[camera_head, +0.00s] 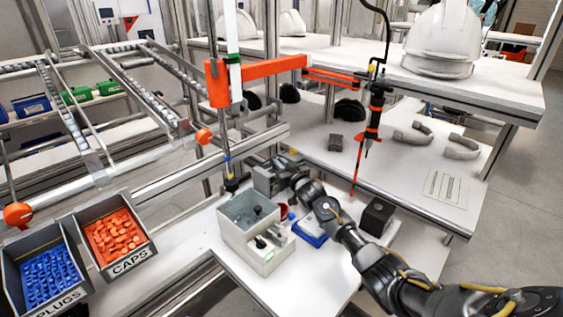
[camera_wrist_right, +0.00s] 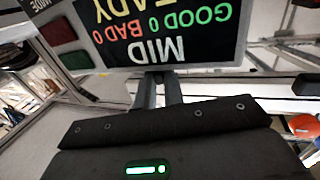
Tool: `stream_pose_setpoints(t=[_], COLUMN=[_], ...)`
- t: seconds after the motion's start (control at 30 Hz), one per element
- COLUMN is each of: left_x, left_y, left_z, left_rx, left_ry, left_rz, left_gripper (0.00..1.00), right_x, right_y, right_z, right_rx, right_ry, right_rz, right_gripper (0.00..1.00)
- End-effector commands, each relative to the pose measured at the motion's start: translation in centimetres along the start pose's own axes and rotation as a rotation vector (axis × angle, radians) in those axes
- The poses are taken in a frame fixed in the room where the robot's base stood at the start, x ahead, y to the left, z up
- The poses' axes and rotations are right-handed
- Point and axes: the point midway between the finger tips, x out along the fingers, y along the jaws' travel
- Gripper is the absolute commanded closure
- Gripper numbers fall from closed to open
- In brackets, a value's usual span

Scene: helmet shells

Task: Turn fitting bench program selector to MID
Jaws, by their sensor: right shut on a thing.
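In the right wrist view, the fitting bench's display panel (camera_wrist_right: 165,30) appears upside down and reads MID, GOOD 0, BAD 0, with a partly cut-off word ending in "EADY". My right gripper (camera_wrist_right: 160,88) has its two narrow fingers close together at the panel's edge below MID. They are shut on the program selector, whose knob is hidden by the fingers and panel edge. In the head view my right arm comes from the lower right, and its gripper (camera_head: 290,178) is by the small grey unit (camera_head: 266,181) on the bench. My left gripper is not in view.
A red button (camera_wrist_right: 88,13) and a green button (camera_wrist_right: 68,60) sit beside the display. A grey box (camera_head: 262,250), a blue tray (camera_head: 311,229) and a black block (camera_head: 377,216) stand near my right arm. An orange hanging arm (camera_head: 262,68) crosses above.

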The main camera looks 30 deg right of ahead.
Motion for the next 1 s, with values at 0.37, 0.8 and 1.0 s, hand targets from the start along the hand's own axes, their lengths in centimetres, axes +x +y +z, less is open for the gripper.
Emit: stream_pose_setpoints(t=[0.37,0.8,1.0], left_x=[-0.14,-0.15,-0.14], left_y=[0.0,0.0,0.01], left_z=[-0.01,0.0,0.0], left_rx=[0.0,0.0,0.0], left_ry=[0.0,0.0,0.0], left_rz=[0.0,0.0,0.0], left_gripper=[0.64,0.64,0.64], right_x=[0.03,0.03,0.03], right_y=[-0.09,-0.1,-0.1], right_z=[-0.04,-0.05,-0.06], right_rx=[-0.001,-0.001,-0.001], right_ry=[0.002,0.002,0.001], right_rz=[0.038,0.036,0.036], right_gripper=[1.0,0.68,0.68])
